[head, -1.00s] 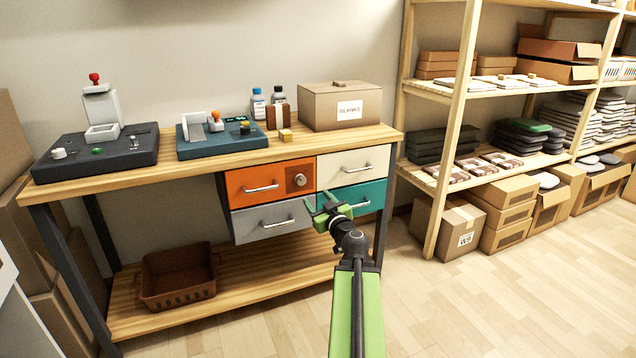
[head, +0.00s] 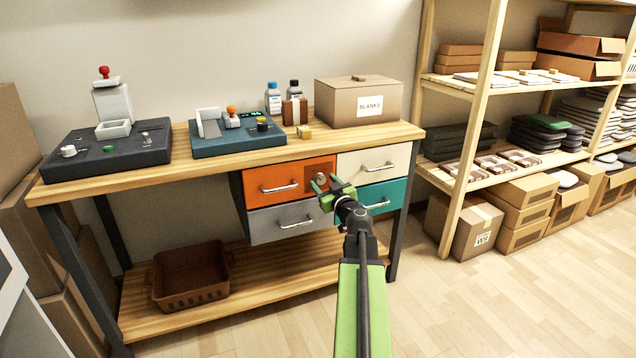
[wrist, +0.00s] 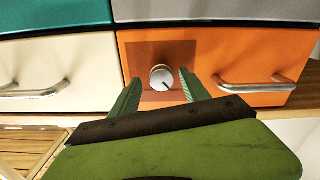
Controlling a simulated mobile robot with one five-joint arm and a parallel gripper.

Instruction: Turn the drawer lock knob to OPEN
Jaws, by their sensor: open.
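The lock knob (wrist: 161,77) is a small silver round knob with a dark pointer line, on a brownish square plate on the orange drawer (wrist: 215,55). In the wrist view it lies between and just beyond the two green fingertips, with no clear contact. My gripper (wrist: 159,82) is open and empty, facing the drawer front. In the head view my gripper (head: 326,185) is at the right end of the orange drawer (head: 275,187). The knob (head: 320,177) is partly hidden by the fingers there. No OPEN marking is readable.
A cream drawer (head: 355,163) is beside the orange one, with grey (head: 265,226) and teal (head: 398,190) drawers below. Bar handles stick out near the knob. The bench top (head: 220,165) holds machines and a cardboard box (head: 345,110). The floor in front is clear.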

